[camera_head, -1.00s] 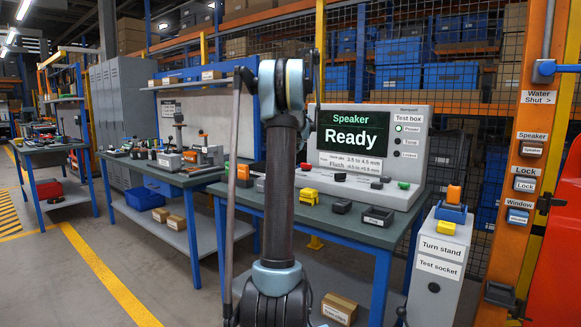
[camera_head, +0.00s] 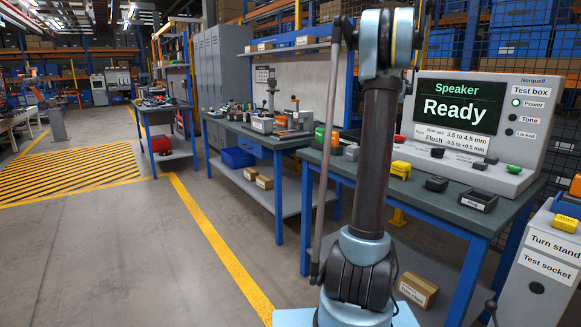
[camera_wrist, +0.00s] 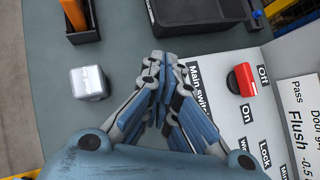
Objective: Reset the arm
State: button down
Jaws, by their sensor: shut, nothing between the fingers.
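My arm stands upright in the middle of the head view, in front of the workbench. In the head view its far end is hidden behind its own upper joint. In the wrist view my gripper (camera_wrist: 166,75) is shut with its fingers together and empty. It hangs over the grey-green bench top (camera_wrist: 120,135). A small light-grey block (camera_wrist: 89,82) lies left of the fingers, apart from them. A red switch (camera_wrist: 241,79) on the labelled panel is right of the fingers, also apart.
The test box (camera_head: 478,130) reads "Speaker Ready" and stands on the bench (camera_head: 425,212). The turn stand (camera_head: 545,262) is at the lower right. A second bench (camera_head: 245,130) stands at the left. A yellow line (camera_head: 225,245) crosses open floor (camera_head: 110,255) on the left.

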jog(key=s+a+f+n+g, duration=0.2)
jog(key=s+a+f+n, duration=0.1)
jog(key=s+a+n, duration=0.9)
jog(key=s+a+f+n+g, duration=0.1)
jog(key=s+a+f+n, duration=0.3)
jog(key=s+a, duration=0.85)
jog(key=s+a+f+n+g, duration=0.1)
jog(key=s+f+n, duration=0.5)
jog(key=s, duration=0.4)
jog(key=s+a+f+n+g, duration=0.1)
jog(key=s+f+n, duration=0.4)
jog(key=s, duration=0.5)
jog(key=s+a+f+n+g, duration=0.1)
jog(key=s+f+n, duration=0.5)
jog(key=s, duration=0.4)
jog(key=shift+s+a+f+n, duration=0.3)
jog(key=shift+f+n, duration=0.05)
jog(key=shift+n, duration=0.45)
jog(key=shift+w+f, duration=0.2)
jog(key=shift+w, duration=0.2)
jog(key=c, duration=2.4)
grip_release()
